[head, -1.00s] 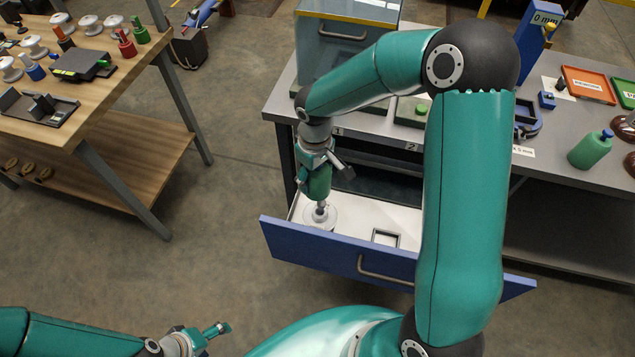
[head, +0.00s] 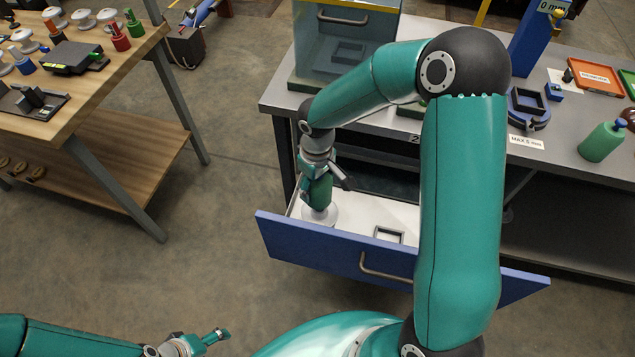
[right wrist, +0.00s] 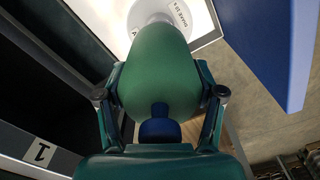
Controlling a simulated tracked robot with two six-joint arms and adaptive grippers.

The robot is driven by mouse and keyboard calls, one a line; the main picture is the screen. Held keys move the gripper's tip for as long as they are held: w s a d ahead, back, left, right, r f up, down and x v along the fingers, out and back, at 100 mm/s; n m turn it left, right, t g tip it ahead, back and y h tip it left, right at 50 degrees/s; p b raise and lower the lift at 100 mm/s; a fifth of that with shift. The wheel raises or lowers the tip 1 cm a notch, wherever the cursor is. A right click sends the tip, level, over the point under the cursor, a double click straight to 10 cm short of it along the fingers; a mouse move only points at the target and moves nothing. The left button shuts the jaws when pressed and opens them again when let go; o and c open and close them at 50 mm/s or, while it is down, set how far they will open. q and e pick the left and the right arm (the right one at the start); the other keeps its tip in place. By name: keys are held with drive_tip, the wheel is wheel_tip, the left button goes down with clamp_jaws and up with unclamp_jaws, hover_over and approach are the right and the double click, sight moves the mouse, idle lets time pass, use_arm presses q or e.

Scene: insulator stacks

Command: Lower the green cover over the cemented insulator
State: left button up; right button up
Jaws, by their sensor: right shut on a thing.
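The green cover (head: 320,193) is upright in my right gripper (head: 324,178), inside the open drawer (head: 340,257) near its left end. The right gripper is shut on it, with a finger on each side in the right wrist view (right wrist: 160,108). The cover's blue knob (right wrist: 160,131) shows there too. The white insulator disc (head: 327,217) is directly below the cover, and its lettered rim also shows in the right wrist view (right wrist: 183,14). No metal stem shows between them; I cannot tell whether they touch. My left gripper (head: 212,339) is low at the left, away from the drawer; its opening is unclear.
A small square frame (head: 389,234) lies in the drawer, right of the cover. A wooden table (head: 95,95) stands at the left.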

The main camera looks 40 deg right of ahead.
drive_tip(key=shift+f+b, duration=2.8)
drive_tip(key=shift+f, duration=0.5)
drive_tip(key=o, duration=1.2)
